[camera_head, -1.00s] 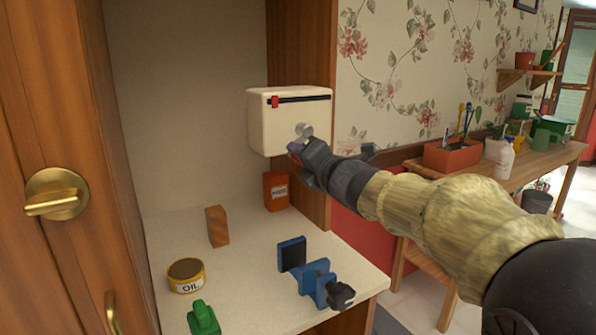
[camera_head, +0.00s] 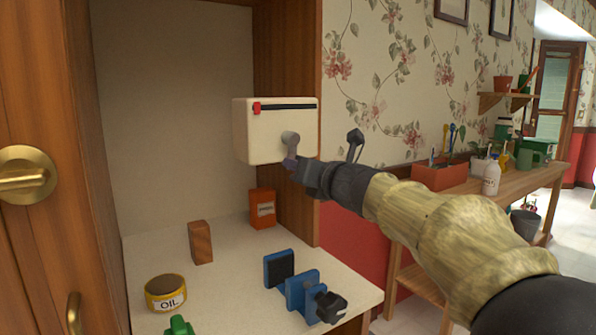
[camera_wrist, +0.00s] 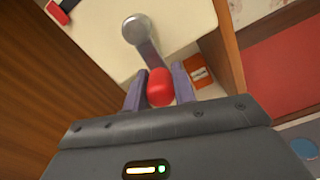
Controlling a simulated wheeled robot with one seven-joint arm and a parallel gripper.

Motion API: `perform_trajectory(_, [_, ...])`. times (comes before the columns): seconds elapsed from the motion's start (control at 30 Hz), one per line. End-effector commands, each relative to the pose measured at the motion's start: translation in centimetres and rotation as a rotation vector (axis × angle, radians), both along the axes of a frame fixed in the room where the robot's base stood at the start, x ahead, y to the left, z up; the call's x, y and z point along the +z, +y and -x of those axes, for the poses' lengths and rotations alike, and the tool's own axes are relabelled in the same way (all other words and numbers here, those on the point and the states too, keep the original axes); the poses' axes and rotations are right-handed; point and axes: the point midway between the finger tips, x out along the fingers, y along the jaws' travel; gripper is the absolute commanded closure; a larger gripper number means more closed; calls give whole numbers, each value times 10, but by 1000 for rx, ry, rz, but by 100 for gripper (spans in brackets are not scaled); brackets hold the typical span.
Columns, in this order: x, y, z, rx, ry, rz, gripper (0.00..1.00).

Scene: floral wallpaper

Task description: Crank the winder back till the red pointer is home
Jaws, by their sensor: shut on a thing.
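The winder (camera_head: 270,138) is a cream box against the cabinet's right inner side. Its red pointer (camera_head: 256,108) sits at or very near the left end of a dark slot (camera_head: 290,107). The grey hub (camera_head: 290,138) on its front carries a crank arm (camera_wrist: 149,55) ending in a red knob (camera_wrist: 160,88). In the wrist view, my gripper's two purple fingers stand on either side of the knob. My gripper (camera_head: 293,166) is shut on the knob, below the hub. The red pointer also shows in the wrist view (camera_wrist: 57,13). The knob is hidden in the head view.
On the shelf (camera_head: 230,285) below are an orange box (camera_head: 262,209), a wooden block (camera_head: 200,242), an oil tin (camera_head: 165,292), a blue vise (camera_head: 300,287) and a green object (camera_head: 180,326). A bench (camera_head: 510,190) with pots stands right.

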Motion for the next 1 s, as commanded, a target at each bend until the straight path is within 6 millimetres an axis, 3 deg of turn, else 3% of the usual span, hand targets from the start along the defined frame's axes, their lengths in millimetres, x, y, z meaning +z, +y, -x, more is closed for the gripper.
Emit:
perform_trajectory(0.33, [-2, -2, -1, -4, 2, 3, 96])
perform_trajectory(0.37, [-2, -2, -1, -4, 2, 3, 68])
perform_trajectory(0.43, [-1, -2, -1, -4, 2, 2, 54])
perform_trajectory(0.47, [-1, -2, -1, -3, 1, 2, 52])
perform_trajectory(1.0, [0, -10, 9, 4, -1, -1, 52])
